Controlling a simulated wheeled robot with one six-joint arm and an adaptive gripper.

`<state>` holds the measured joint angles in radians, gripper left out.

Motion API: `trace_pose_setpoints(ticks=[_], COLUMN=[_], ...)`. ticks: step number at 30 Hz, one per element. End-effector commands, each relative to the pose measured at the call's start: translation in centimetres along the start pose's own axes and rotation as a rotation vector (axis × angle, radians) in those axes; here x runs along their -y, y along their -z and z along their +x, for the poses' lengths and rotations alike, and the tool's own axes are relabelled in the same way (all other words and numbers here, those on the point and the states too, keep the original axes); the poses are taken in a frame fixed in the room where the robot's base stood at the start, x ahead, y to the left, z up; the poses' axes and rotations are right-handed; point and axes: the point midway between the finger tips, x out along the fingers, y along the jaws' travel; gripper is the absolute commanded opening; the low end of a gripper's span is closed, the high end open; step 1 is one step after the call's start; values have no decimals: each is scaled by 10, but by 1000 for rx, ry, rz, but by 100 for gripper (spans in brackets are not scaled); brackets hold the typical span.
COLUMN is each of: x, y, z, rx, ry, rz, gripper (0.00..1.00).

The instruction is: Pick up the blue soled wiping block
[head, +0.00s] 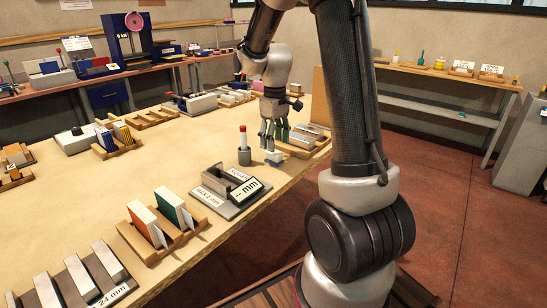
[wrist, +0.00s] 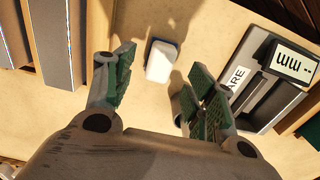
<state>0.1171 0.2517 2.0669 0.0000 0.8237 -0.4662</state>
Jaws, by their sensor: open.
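The wiping block (head: 274,157) is a small pale block on the wooden table, with some blue low on it in the head view. My gripper (head: 273,139) is over the block, pointing down. In the wrist view my gripper (wrist: 158,82) has its green-padded fingers spread, one on each side, with nothing held between them.
A red-capped marker in a grey holder (head: 244,155) stands close to the left. A measuring gauge with an "mm" display (head: 230,188) is nearer the front. A wooden rack (head: 300,149) lies close on the right. The table's middle (head: 180,165) is clear.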

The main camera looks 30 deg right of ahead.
Motion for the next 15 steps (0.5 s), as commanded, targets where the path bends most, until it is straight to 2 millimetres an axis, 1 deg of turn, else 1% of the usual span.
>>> trace_pose_setpoints(ticks=[7,10,15], x=[1,1,1], y=[2,2,2], z=[39,47,49], rx=[3,0,-1], ry=[2,0,-1], rz=[0,0,1], gripper=[55,55,55])
